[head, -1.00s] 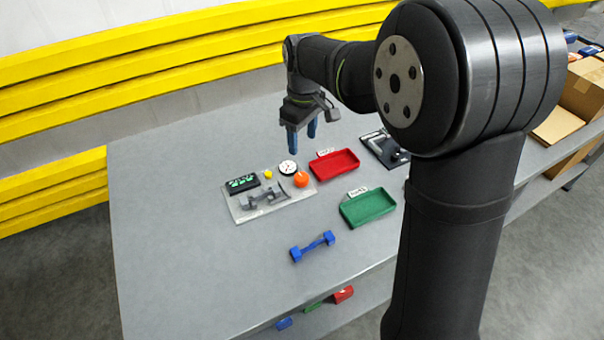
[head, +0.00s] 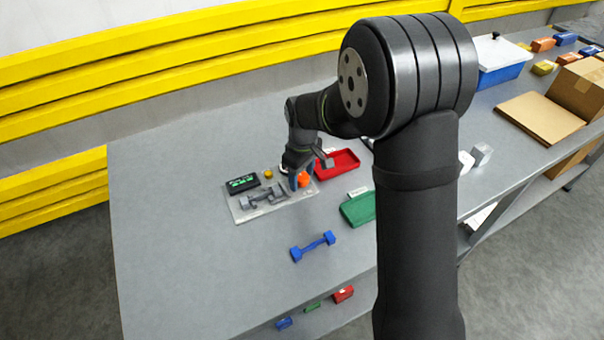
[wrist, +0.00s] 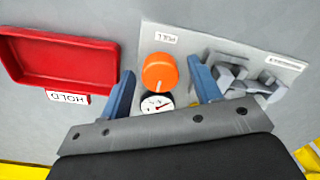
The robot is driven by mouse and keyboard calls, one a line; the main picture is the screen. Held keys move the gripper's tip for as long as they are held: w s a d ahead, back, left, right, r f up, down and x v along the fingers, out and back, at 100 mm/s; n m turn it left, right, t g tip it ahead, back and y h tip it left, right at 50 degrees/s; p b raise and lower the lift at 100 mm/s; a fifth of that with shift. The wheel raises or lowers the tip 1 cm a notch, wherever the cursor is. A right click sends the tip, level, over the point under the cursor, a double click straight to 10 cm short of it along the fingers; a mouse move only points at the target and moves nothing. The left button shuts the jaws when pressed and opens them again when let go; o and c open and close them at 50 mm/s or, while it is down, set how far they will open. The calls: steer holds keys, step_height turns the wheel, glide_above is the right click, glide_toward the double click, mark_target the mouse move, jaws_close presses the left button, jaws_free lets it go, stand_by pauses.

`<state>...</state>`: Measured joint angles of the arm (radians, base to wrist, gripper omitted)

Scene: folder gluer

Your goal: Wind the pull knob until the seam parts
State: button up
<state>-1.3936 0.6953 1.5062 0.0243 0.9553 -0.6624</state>
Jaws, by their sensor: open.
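The orange pull knob (wrist: 159,72) stands on a light grey plate (wrist: 187,40) beside a PULL label in the wrist view. In the head view the knob (head: 304,179) is partly hidden by my gripper. My gripper (wrist: 161,69) is open, with one blue finger to each side of the knob; I cannot tell whether they touch it. In the head view my gripper (head: 300,183) is low over the plate's right end. A white dial gauge (wrist: 156,104) sits next to the knob. Grey clamps (head: 262,198) stand on the plate, also in the wrist view (wrist: 232,75); no seam is discernible.
A black display (head: 243,184) with green digits and a yellow button (head: 268,175) are on the plate. A red tray (wrist: 60,62) labelled HOLD and a green tray (head: 357,209) lie nearby. A blue dumbbell-shaped piece (head: 313,246) lies in front. The table's left side is clear.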

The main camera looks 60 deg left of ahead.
steer(key=shift+c, duration=0.5)
steer(key=c, duration=0.9)
